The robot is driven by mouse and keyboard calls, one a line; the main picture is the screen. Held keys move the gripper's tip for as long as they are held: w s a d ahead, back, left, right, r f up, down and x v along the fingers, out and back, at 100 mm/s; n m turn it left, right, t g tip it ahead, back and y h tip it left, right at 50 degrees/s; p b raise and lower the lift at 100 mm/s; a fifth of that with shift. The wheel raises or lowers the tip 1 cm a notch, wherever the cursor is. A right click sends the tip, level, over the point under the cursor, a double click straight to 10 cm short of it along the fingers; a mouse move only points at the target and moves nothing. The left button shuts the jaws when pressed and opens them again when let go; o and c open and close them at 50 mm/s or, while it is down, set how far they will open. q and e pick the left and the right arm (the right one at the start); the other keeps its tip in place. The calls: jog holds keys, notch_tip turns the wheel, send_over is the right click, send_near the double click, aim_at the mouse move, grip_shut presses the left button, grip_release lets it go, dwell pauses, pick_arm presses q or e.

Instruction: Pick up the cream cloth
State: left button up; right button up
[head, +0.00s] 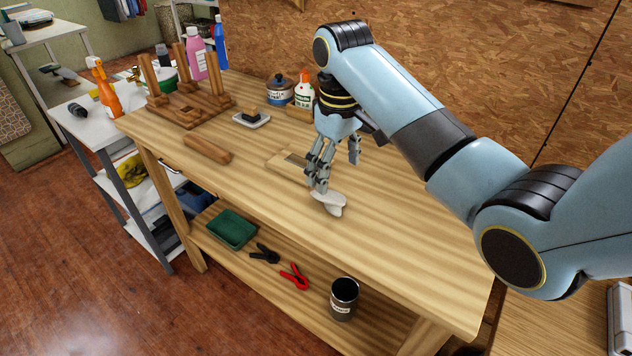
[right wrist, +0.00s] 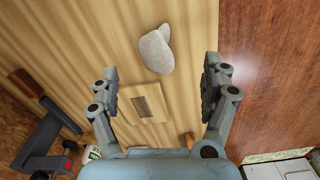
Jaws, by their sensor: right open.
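The cream cloth (head: 331,202) lies crumpled on the wooden workbench (head: 400,220), near its front edge. In the right wrist view the cloth (right wrist: 156,50) lies beyond the fingertips, between their lines and a little left of centre. My right gripper (head: 337,172) is above the bench, just behind the cloth in the head view. In the right wrist view my right gripper (right wrist: 161,85) is open with nothing between its fingers. It does not visibly touch the cloth. My left gripper is not in view.
A flat wooden piece with a dark slot (right wrist: 146,103) lies by the cloth. A wooden block (head: 207,149), a sponge on a dish (head: 252,118), a post rack (head: 188,105), a tin (head: 279,91) and a glue bottle (head: 304,90) stand farther left. The bench right of the cloth is clear.

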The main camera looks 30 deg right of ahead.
aim_at(331, 195)
jog(key=shift+w+r, duration=0.25)
jog(key=shift+w, duration=0.2)
jog(key=shift+w+r, duration=0.2)
jog(key=shift+w, duration=0.25)
jog(key=shift+w+d+f, duration=0.1)
jog(key=shift+w+f, duration=0.05)
jog(key=shift+f, duration=0.05)
jog(key=f, duration=0.3)
jog(key=shift+s+f, duration=0.25)
jog(key=shift+f, duration=0.1)
jog(key=shift+w+f, duration=0.1)
jog(key=shift+f, duration=0.25)
notch_tip(331, 195, down, 5)
jog(key=shift+d+f, duration=0.1)
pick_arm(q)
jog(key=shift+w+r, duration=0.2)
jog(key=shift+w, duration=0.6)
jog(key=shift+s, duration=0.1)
pick_arm(e)
jog(key=shift+c, duration=0.3)
jog(key=c, duration=0.5)
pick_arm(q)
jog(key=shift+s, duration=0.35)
pick_arm(e)
jog(key=c, duration=0.5)
